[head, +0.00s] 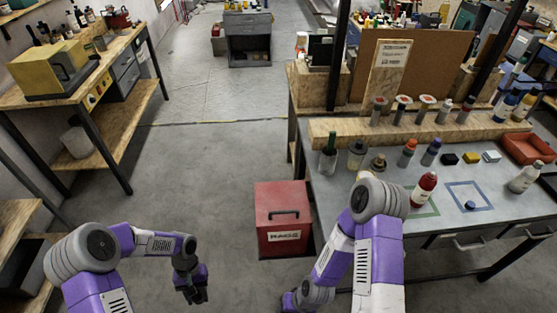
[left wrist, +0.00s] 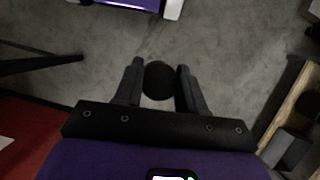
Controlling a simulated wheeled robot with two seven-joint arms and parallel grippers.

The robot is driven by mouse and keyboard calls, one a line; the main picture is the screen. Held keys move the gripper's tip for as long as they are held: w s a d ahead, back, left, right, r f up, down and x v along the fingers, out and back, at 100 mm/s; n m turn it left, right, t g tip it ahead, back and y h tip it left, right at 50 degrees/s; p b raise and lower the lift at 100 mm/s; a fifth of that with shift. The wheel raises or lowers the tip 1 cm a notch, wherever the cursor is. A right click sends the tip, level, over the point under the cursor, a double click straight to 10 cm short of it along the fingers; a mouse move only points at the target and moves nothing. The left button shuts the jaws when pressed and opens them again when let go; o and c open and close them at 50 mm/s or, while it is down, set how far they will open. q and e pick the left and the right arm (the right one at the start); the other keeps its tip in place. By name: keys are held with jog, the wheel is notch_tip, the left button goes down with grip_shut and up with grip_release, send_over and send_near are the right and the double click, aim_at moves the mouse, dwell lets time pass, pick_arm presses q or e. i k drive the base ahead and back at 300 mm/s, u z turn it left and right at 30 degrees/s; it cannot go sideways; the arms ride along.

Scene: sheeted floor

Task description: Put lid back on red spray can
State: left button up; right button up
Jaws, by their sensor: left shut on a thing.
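A red spray can (head: 424,190) with a white label stands on the workbench at right, by the green square outline. A small blue cap (head: 470,205) lies inside the blue square outline to its right. My left gripper (head: 190,294) hangs low over the floor, left of the bench and well apart from the can. In the left wrist view its fingers (left wrist: 158,82) are on both sides of a dark round thing (left wrist: 158,80). I cannot tell whether this is a lid. My right arm reaches down in front of the bench; its gripper is not visible.
A red toolbox (head: 284,220) stands on the floor between my arms. Several bottles and cans line the bench's wooden ledge (head: 330,129). A red bin (head: 528,148) and a white bottle (head: 524,178) are at the bench's right. The floor at centre left is clear.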

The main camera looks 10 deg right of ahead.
aim_at(427, 182)
jog(key=z, duration=1.7)
